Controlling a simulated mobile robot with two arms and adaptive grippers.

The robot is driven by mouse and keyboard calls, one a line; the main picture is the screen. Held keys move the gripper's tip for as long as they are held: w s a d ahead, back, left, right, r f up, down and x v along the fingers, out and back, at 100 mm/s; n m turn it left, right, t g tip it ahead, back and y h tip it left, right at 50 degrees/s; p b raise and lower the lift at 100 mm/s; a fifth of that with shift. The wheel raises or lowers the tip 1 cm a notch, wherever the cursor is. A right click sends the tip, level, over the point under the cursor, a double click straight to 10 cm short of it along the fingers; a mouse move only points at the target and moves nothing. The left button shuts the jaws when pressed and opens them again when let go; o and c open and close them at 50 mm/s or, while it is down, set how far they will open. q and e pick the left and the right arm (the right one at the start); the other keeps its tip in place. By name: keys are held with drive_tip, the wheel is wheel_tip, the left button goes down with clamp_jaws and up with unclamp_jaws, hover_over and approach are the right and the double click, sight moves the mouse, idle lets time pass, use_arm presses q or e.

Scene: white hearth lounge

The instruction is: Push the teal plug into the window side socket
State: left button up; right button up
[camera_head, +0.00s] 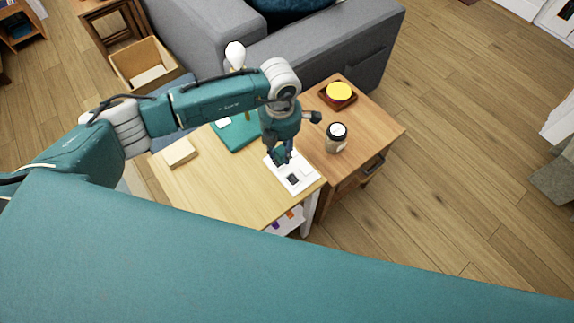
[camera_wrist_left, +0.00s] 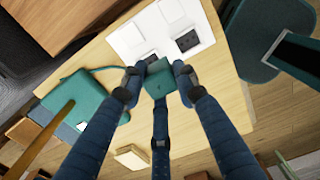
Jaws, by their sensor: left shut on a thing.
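The teal plug (camera_wrist_left: 157,78) is held between the fingers of my left gripper (camera_wrist_left: 158,86) in the left wrist view. In the head view the left gripper (camera_head: 281,158) points down over the white socket board (camera_head: 301,183), and its fingers hide the plug. One dark socket (camera_wrist_left: 187,40) is uncovered in the wrist view; it also shows in the head view (camera_head: 292,179). Another dark socket (camera_wrist_left: 151,58) is partly hidden behind the plug. I cannot tell whether the plug touches it, or which socket is on the window side. The right gripper is not in view.
A teal lamp base (camera_head: 232,137) with a cord stands beside the board on the pale table (camera_head: 235,193). A cream block (camera_head: 180,153) lies at the table's left. A jar (camera_head: 336,137) and a yellow-topped item (camera_head: 339,92) stand on the brown side table (camera_head: 370,128).

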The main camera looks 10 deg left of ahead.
use_arm(q)
drive_tip(key=s+d, duration=0.1)
drive_tip(key=s+d+r, duration=0.1)
drive_tip(key=d, duration=0.1)
drive_tip(key=s+d+r+p, duration=0.1)
drive_tip(key=shift+s+d, duration=0.15)
drive_tip(key=shift+s, duration=0.05)
drive_tip(key=shift+f+b, duration=2.45)
drive_tip(key=shift+f, duration=0.15)
drive_tip(key=shift+b, duration=0.35)
drive_tip(key=shift+f+b, duration=0.85)
drive_tip(key=shift+f, duration=0.15)
drive_tip(key=o, duration=1.2)
drive_tip(key=shift+r, duration=0.1)
